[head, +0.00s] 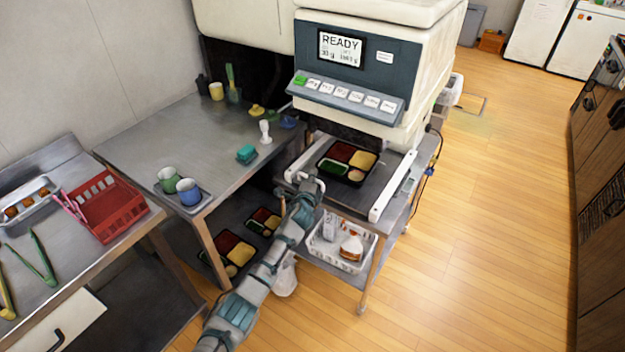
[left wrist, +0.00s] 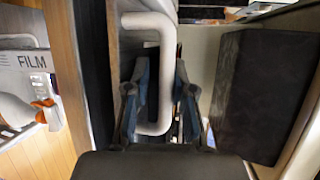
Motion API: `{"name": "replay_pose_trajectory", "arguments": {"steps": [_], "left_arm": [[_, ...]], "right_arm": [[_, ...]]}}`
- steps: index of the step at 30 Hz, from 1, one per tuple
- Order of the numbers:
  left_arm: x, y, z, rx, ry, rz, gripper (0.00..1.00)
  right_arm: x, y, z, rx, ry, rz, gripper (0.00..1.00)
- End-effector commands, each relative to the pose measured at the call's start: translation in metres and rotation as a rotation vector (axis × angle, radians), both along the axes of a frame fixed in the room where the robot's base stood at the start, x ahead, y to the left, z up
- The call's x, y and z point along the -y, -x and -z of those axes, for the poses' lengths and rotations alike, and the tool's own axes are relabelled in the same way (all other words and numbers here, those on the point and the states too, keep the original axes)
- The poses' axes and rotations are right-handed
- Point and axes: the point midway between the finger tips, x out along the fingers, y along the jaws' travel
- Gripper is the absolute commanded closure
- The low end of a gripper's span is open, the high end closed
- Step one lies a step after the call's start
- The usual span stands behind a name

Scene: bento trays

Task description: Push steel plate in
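The steel plate (head: 370,203) is the flat metal slide under the white machine, running between two white side rails. A black bento tray (head: 326,175) with red, yellow, green and pink food sits on it, partly under the machine. A white C-shaped handle (head: 312,180) is at the plate's front left; it also shows in the left wrist view (left wrist: 166,75). My left gripper (head: 303,190) is at this handle. In the left wrist view its fingers (left wrist: 163,95) stand on either side of the upright bar and look closed around it. My right gripper is not in view.
A white basket (head: 340,262) with bottles is on the shelf below the plate. A steel table (head: 130,146) with cups stands to the left, with more filled trays below. A red basket (head: 108,208) is farther left. The wooden floor to the right is clear.

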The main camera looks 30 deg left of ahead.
Motion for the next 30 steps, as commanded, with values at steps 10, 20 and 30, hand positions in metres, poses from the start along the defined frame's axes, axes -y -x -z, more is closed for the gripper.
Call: {"name": "replay_pose_trajectory", "arguments": {"steps": [10, 20, 30], "left_arm": [[0.003, 0.015, -0.003, 0.004, -0.003, -0.001, 0.76], [0.023, 0.069, -0.012, 0.001, -0.001, 0.001, 0.76], [0.036, 0.107, -0.018, -0.002, 0.0, 0.001, 0.76]], "right_arm": [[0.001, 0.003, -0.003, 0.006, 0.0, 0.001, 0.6], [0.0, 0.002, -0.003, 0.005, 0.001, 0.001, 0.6], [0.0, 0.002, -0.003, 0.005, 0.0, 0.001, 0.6]]}}
